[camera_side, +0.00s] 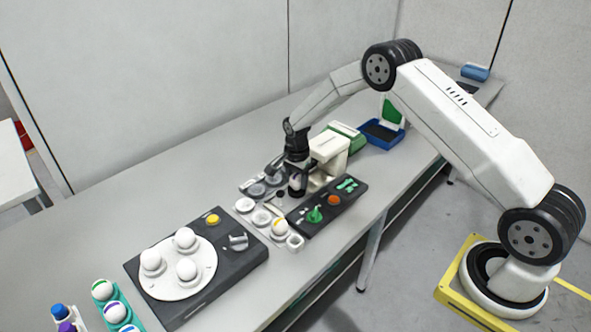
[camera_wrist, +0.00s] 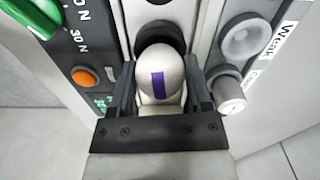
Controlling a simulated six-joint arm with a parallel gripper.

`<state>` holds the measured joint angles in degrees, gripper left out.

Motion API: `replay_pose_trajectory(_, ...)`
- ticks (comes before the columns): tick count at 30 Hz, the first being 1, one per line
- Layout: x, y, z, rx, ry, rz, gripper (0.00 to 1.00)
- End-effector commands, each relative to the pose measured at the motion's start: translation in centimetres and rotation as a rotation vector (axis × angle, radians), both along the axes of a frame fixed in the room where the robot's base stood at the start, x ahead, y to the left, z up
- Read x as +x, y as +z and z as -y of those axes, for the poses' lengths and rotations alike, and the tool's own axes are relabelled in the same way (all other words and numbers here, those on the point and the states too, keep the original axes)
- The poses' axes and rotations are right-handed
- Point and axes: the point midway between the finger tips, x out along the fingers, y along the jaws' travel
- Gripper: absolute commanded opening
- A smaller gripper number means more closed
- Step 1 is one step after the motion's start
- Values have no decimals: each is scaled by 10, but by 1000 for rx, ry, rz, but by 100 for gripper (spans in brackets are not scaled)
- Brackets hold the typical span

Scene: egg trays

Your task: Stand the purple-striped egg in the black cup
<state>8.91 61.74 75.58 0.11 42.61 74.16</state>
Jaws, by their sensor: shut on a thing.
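The purple-striped egg (camera_wrist: 161,75) is white with a purple band and sits between the two fingers of my gripper (camera_wrist: 162,84), which is shut on it. In the side view my gripper (camera_side: 296,183) points down over the grey tray, and the egg shows only as a small pale patch. The black cup (camera_wrist: 159,36) is a dark round hollow just beyond the egg in the wrist view. The egg's far end overlaps the cup's near edge there. I cannot tell how high the egg is above the cup. The cup's near part is hidden by the egg.
A dark control panel (camera_side: 343,203) with a green knob (camera_side: 315,214) and orange button runs close beside the gripper. A grey tray (camera_side: 262,232) has pale cups and a yellow-striped egg. A white turntable (camera_side: 165,284) holds white eggs. A white machine (camera_side: 328,147) stands behind.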

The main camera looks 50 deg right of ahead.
Motion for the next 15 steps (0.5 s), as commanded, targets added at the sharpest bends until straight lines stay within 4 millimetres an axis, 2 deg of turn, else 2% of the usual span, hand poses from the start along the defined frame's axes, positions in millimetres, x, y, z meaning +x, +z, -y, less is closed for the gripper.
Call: replay_pose_trajectory(15,0,-5,0,0,0,0,42)
